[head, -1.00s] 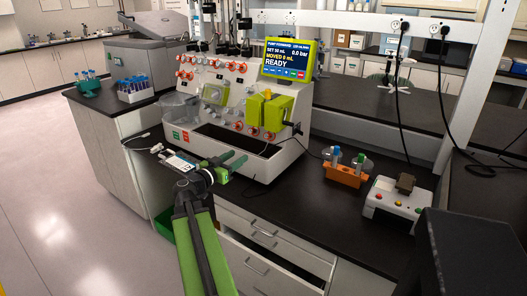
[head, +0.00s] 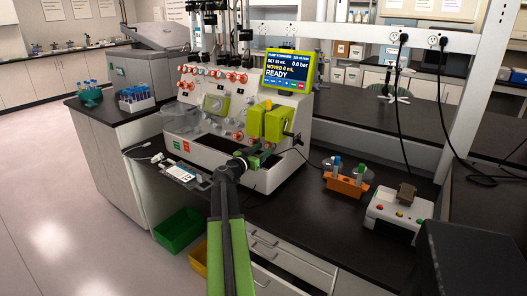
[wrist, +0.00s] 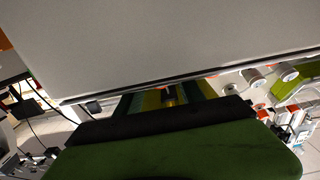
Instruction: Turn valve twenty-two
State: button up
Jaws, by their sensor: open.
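The cell processor (head: 215,150) stands on the dark bench, with several red-orange valve knobs (head: 238,76) along its upper front panel and more lower down. Their number labels are too small to read, so I cannot tell which is valve twenty-two. My gripper (head: 254,158) is at the machine's lower front, just below the lime-green pump block (head: 266,122). It is open, with no object visible in it. In the wrist view a pale flat panel fills the top, very close, and my gripper's dark and green body covers the bottom. White knobs (wrist: 258,76) show at right.
A screen (head: 290,72) on the machine reads READY. An orange tube rack (head: 346,188) and a white button box (head: 398,213) stand on the bench at right. A blue-capped tube rack (head: 136,100) stands at left. A green bin (head: 178,230) is on the floor.

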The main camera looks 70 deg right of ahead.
jog(key=shift+s+d, duration=0.1)
jog(key=shift+d, duration=0.2)
grip_shut()
